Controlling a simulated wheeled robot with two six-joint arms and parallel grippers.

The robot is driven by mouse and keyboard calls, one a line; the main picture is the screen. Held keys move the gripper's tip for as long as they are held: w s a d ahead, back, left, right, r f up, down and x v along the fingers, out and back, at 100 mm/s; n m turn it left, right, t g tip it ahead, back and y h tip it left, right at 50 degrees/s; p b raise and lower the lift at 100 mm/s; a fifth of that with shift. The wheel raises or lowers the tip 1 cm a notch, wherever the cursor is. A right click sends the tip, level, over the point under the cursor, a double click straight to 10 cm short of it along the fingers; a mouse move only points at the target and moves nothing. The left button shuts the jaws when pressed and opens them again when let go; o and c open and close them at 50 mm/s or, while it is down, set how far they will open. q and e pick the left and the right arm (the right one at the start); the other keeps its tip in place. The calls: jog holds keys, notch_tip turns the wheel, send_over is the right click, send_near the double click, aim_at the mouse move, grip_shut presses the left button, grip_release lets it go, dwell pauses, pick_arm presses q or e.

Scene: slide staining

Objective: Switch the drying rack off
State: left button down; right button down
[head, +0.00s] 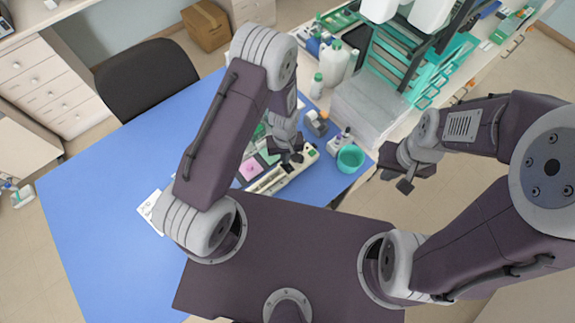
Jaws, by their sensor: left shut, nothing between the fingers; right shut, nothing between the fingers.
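A long cream device with a slotted top (270,181) lies on the blue table (110,215), partly covered by my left arm. It may be the drying rack, but I cannot tell for certain, and I cannot make out a switch or its position. My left gripper (291,157) is shut and empty, over or just beside the far end of this device; I cannot tell if it touches. My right gripper (396,180) is shut and empty, in the air off the right side of the blue table.
A teal cup (350,158) and a tape dispenser (317,123) stand right of the device. A pink square (250,169) lies left of it. White bottles (334,63), a clear box (369,105) and a teal rack (393,58) stand behind. The table's left half is mostly clear.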

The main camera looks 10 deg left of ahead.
pick_arm(q)
jog(key=shift+f+b, duration=0.65)
jog(key=shift+f, duration=0.2)
jog(key=shift+r, duration=0.1)
notch_tip(320, 180, up, 7)
jog(key=p, duration=0.5)
jog(key=shift+p, duration=0.4)
